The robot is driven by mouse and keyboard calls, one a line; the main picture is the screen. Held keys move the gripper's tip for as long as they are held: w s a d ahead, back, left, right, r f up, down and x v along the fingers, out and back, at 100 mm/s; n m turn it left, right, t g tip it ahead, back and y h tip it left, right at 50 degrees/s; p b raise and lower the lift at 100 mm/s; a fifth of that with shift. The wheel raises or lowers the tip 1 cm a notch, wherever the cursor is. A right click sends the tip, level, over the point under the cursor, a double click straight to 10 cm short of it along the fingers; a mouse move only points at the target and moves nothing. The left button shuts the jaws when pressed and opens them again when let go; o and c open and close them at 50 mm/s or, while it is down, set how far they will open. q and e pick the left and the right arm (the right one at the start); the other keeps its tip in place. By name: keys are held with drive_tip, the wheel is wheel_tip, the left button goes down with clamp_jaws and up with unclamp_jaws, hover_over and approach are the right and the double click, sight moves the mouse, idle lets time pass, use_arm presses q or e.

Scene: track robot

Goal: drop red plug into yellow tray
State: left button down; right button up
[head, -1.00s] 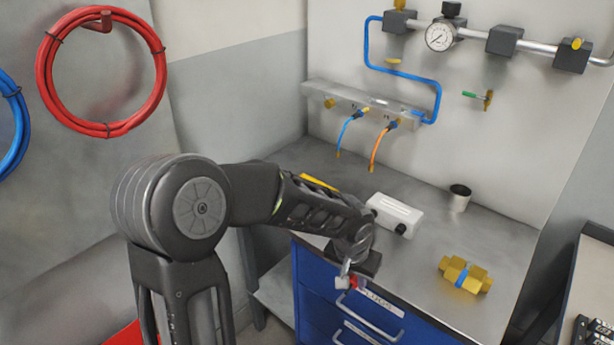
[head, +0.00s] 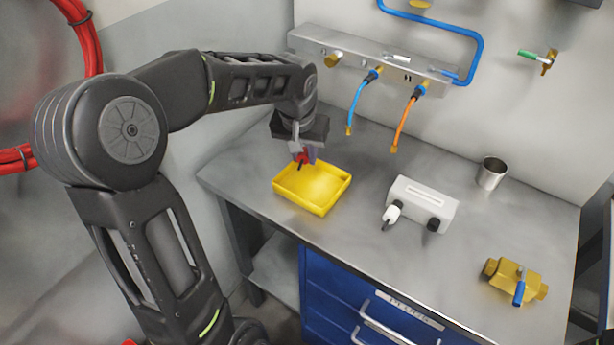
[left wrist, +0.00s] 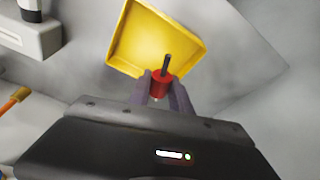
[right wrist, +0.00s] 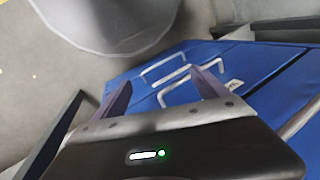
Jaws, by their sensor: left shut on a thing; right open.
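The yellow tray (head: 322,202) lies on the left part of the metal bench top. My left gripper (head: 304,158) is shut on the red plug (head: 302,157) and holds it above the tray's back edge. In the left wrist view the red plug (left wrist: 160,83) sits between the two fingers, its dark pin pointing toward the yellow tray (left wrist: 125,62). The tray looks empty in both views. My right gripper (right wrist: 160,88) is open and empty, in front of the blue drawers; it does not show in the head view.
A white box (head: 420,208) with black and white plugs, a metal cup (head: 492,172) and a brass valve (head: 512,278) stand to the tray's right. Blue and orange hoses (head: 407,118) hang behind. Blue drawers (head: 345,290) are below. The bench between tray and white box is clear.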

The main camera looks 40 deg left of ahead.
sight(306, 182)
use_arm(q)
drive_tip(key=shift+f+b, duration=2.1)
drive_tip(key=shift+f, duration=0.95)
drive_tip(key=c, duration=1.1)
unclamp_jaws()
drive_tip(key=shift+r, duration=0.15)
drive_tip(key=v, duration=0.7)
drive_tip(key=shift+s+r+b, duration=0.15)
drive_tip(key=shift+r+b, duration=0.1)
drive_tip(key=shift+b, duration=0.05)
